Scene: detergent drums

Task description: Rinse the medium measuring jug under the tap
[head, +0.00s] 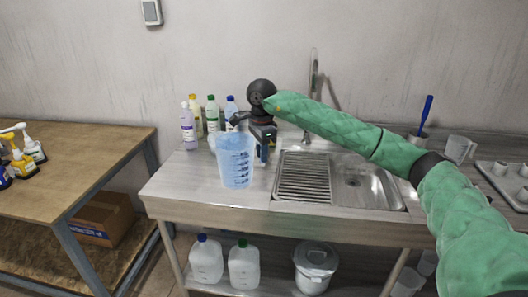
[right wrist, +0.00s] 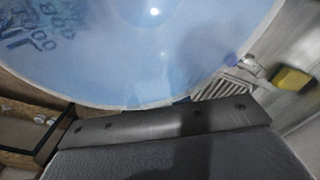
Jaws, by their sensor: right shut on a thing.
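A blue translucent measuring jug (head: 235,162) with dark scale marks is upright at the left part of the sink counter, left of the drainboard. My right gripper (head: 258,130) is shut on it at its upper right side, by the handle. I cannot tell whether its base touches the counter. In the right wrist view the jug (right wrist: 150,50) fills the upper part. The tall tap (head: 313,85) stands behind the sink (head: 365,192), to the right of the jug. My left gripper is not in view.
Several bottles (head: 188,130) stand behind the jug. A clear jug (head: 459,148), a blue-handled brush (head: 426,112) and a tray (head: 507,178) are at the right. A ribbed drainboard (head: 304,177) lies between jug and basin. A yellow block (right wrist: 294,78) shows in the wrist view.

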